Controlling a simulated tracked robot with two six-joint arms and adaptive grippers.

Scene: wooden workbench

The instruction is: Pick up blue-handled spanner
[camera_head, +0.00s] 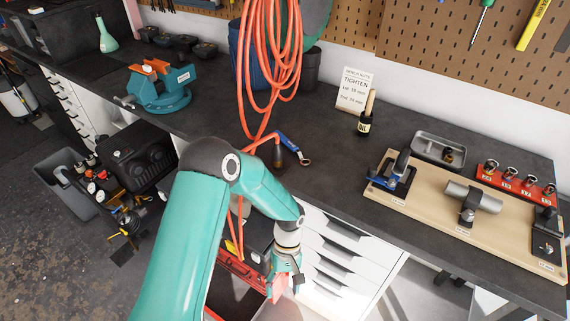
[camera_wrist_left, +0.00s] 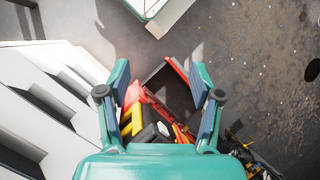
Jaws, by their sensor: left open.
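My left gripper (camera_head: 284,286) hangs in front of the bench drawers, below the bench top and well apart from the spanner. In the left wrist view, its two fingers (camera_wrist_left: 162,100) are spread with nothing between them. The spanner does not show in the left wrist view. My right gripper is in neither view.
A red toolbox (camera_wrist_left: 178,72) with tools lies below my left gripper. The orange hose (camera_head: 268,60) hangs down behind the spanner. Bench between is mostly clear.

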